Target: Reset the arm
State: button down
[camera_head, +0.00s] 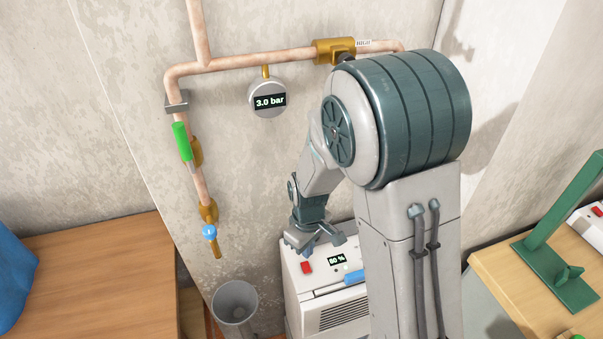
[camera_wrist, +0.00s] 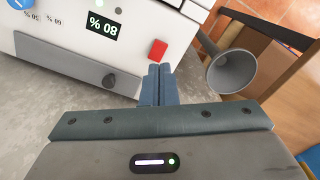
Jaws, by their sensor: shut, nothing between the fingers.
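My arm reaches down beside the wall in the head view. My gripper (camera_head: 299,248) is low over the left part of a white machine with a percent display. In the wrist view, the two fingers of my gripper (camera_wrist: 158,72) lie side by side, shut with nothing between them. The white machine (camera_wrist: 75,55) is beyond the fingertips there, with its red switch (camera_wrist: 158,50) just past them. I cannot tell the exact gap between fingertips and machine. My upper arm hides part of the machine and the wall in the head view.
A copper pipe (camera_head: 265,58) on the wall carries a gauge (camera_head: 267,100) reading 3.0 bar, a green lever (camera_head: 182,141) and a blue tap knob (camera_head: 209,232). A grey funnel-shaped vessel (camera_head: 234,303) stands below. Wooden tops flank the area, left (camera_head: 95,270) and right (camera_head: 540,290).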

jog(key=s+d+r+m+t, duration=0.1)
jog(key=s+d+r+m, duration=0.3)
jog(key=r, duration=0.6)
jog(key=s+d+r+m+t, duration=0.2)
jog(key=s+d+r+m, duration=0.3)
jog(key=s+d+r, duration=0.3)
jog(key=shift+v, duration=0.9)
jog(key=shift+s, duration=0.15)
